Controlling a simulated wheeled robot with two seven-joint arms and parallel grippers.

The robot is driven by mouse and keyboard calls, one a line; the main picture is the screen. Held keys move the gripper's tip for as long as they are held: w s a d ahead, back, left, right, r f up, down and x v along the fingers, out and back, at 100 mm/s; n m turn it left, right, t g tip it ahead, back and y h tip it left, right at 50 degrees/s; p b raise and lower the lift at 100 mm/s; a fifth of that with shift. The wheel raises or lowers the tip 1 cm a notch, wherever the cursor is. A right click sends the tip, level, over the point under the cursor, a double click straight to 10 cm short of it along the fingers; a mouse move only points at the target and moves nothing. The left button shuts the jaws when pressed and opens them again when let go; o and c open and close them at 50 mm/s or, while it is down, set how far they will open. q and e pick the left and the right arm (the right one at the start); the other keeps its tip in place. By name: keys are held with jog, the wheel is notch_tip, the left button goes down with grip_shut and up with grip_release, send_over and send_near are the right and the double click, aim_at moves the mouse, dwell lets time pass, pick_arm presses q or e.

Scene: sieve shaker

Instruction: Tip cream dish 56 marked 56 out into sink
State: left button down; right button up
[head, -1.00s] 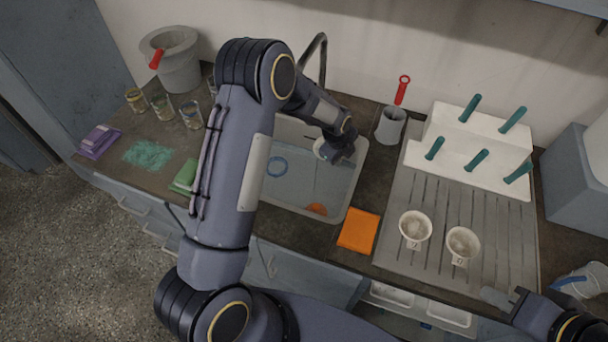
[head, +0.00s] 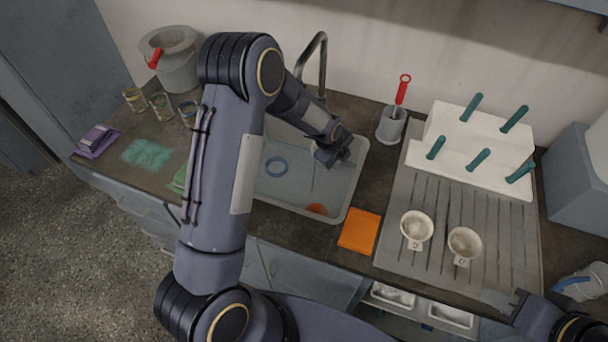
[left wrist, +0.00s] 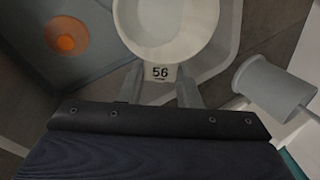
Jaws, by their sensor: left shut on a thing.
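My left gripper (head: 335,152) is over the back right part of the sink (head: 357,178), shut on cream dish 56. In the left wrist view the dish (left wrist: 205,45) sits at the fingertips, its tag reading 56 between the fingers. Greyish white shows inside its rim; I cannot tell how much is contents. In the head view the gripper mostly hides the dish, so its tilt is unclear. A thin pale line shows below it in the sink; I cannot tell what it is. My right gripper (head: 507,301) is at the bottom right, away from the dishes, its jaw gap unclear.
Two similar tagged dishes (head: 416,226) (head: 465,243) stand on the drainboard (head: 400,262). A tap (head: 322,55) rises behind the sink. A blue ring (head: 276,166) and an orange round thing (head: 317,209) are in the sink. An orange cloth (head: 359,232) and a grey holder (head: 391,124) are right of it.

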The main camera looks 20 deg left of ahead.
pick_arm(q)
jog(key=shift+s+a+r+t+h+b, duration=0.25)
jog(key=shift+s+t+b, duration=0.35)
jog(key=shift+s+b, duration=0.15)
jog(key=shift+s+a+r+t+h+b, duration=0.15)
jog(key=shift+s+a+t+b, duration=0.1)
jog(key=shift+s+t+b, duration=0.45)
dwell(0.6)
jog(key=shift+s+a+r+t+h+b, duration=0.15)
jog(key=shift+s+t+b, duration=0.15)
jog(key=shift+b, duration=0.4)
jog(key=shift+s+a+f+t+h+b, duration=0.15)
jog(key=shift+t+b, duration=0.25)
jog(key=shift+b, duration=0.25)
jog(key=shift+s+a+r+t+h+b, duration=0.1)
jog(key=shift+s+r+t+h+b, duration=0.2)
jog(key=shift+t+b, duration=0.7)
jog(key=shift+s+r+t+h+b, duration=0.1)
jog(key=shift+s+t+h+b, duration=0.25)
jog(key=shift+t+b, duration=0.65)
dwell(1.0)
